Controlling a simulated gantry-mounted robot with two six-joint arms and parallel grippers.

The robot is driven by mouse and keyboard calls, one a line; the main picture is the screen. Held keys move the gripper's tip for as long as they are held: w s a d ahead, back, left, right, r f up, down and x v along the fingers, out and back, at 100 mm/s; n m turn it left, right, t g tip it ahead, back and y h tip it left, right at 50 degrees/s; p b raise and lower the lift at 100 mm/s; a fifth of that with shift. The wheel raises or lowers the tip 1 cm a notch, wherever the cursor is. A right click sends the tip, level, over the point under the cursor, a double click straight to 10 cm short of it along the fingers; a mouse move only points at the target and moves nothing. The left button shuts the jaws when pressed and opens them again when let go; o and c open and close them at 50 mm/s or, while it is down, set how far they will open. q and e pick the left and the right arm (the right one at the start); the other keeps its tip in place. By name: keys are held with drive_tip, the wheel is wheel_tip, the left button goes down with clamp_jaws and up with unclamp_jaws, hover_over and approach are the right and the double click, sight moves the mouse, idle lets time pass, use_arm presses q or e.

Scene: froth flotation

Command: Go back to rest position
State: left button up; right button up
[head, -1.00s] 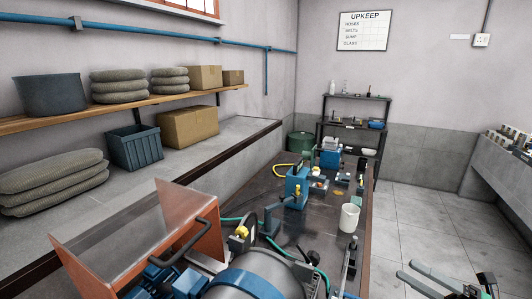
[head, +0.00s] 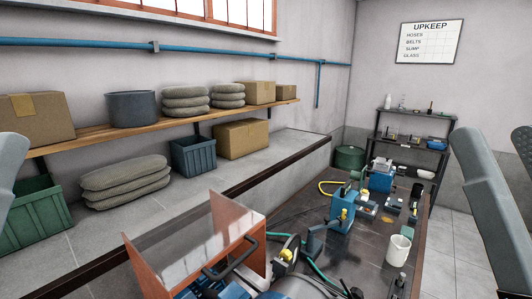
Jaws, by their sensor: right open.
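Two pale grey fingers stand upright at the right edge of the head view. They belong to my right gripper (head: 494,138), which is open, with a clear gap between them and nothing in it. It looks close to the camera, in front of the wall and floor, clear of the bench. A similar pale grey part of my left gripper (head: 8,165) shows at the left edge. Most of it is cut off, so its jaw state does not show.
The dark bench (head: 320,225) carries a machine with an orange-framed guard (head: 250,240), a blue unit (head: 341,217) and a white beaker (head: 398,249). Sacks (head: 125,182) and a green crate (head: 32,215) sit on the left ledge. A black rack (head: 447,150) stands behind.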

wheel_tip(320, 180, up, 22)
drive_tip(key=p, duration=1.9)
